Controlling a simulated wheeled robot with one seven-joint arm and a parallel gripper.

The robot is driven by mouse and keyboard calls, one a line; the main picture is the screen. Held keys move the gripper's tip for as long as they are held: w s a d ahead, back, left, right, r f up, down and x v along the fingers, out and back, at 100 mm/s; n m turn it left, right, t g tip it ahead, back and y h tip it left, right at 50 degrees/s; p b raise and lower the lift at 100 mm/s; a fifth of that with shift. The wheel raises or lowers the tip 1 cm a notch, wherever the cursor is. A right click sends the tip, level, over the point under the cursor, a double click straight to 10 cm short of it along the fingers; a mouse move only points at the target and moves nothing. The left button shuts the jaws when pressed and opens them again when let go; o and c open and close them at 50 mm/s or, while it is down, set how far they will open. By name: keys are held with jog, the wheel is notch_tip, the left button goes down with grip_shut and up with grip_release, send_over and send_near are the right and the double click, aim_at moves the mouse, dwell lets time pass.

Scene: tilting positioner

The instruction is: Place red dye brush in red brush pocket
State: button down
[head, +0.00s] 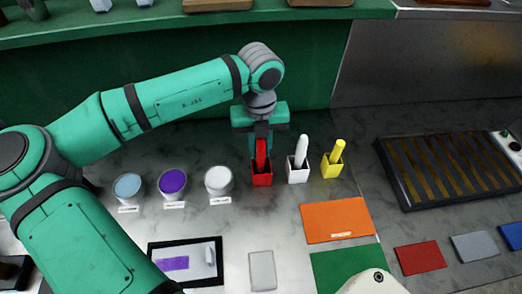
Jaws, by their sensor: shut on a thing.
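The red dye brush (261,150) stands upright with its lower end inside the red brush pocket (262,179). My gripper (261,136) is above the red pocket, pointing down, and is shut on the upper part of the brush. The gripper hides the top of the brush, and the pocket walls hide its lower end. I cannot tell whether the brush touches the pocket's bottom.
A white pocket (297,175) with a white brush and a yellow pocket (332,169) with a yellow brush stand close on the right. Several dye cups, including a white one (218,180), stand left. An orange mat (337,220) lies in front.

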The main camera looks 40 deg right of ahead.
jog(key=shift+s+d+f, duration=0.1)
jog(key=shift+d+f, duration=0.05)
jog(key=shift+f, duration=0.7)
jog(key=c, duration=1.6)
grip_release()
jog(key=shift+o, duration=0.2)
notch_tip(320, 180, up, 12)
jog(key=shift+r, duration=0.1)
